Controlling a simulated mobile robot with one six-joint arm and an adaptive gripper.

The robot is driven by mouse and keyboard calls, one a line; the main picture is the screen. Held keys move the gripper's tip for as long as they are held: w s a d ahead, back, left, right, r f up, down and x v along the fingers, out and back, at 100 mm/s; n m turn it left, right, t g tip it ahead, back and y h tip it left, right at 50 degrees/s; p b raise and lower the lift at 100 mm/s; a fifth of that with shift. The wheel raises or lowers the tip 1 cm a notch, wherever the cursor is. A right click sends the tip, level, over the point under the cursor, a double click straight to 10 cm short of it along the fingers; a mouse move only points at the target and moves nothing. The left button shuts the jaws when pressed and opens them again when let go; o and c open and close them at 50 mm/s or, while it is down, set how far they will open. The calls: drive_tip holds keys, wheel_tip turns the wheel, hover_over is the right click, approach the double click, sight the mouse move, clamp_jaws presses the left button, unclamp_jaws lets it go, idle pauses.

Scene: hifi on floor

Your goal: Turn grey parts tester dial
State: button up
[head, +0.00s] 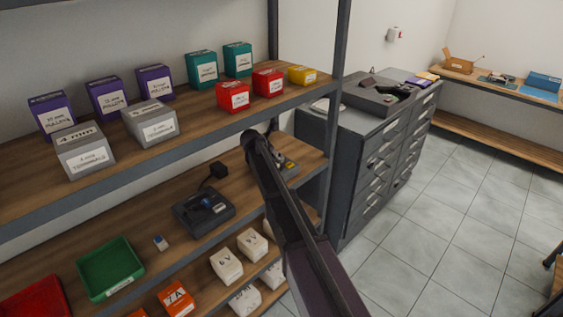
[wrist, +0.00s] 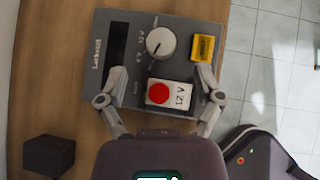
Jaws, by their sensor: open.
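The grey parts tester (wrist: 127,82) lies below my gripper in the wrist view, with a dark display strip on its left. Its round light-grey dial (wrist: 161,43) is near the top middle, with a pointer mark and voltage markings around it. My gripper (wrist: 160,98) is open, its two fingers spread over the tester below the dial. Between them is a white block with a red button (wrist: 160,93), labelled 12 V; no finger visibly touches it. In the head view the tester (head: 289,167) is on the middle shelf, mostly hidden behind my arm.
A yellow part (wrist: 203,48) sits at the tester's right. A black block (wrist: 48,155) stands on the wood at lower left. In the head view a grey device with a blue part (head: 204,212) and a green tray (head: 110,268) are further left. Boxes fill the upper shelf.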

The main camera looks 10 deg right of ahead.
sight(280, 159)
drive_tip(key=shift+b+x, duration=1.75)
drive_tip(key=shift+x, duration=1.15)
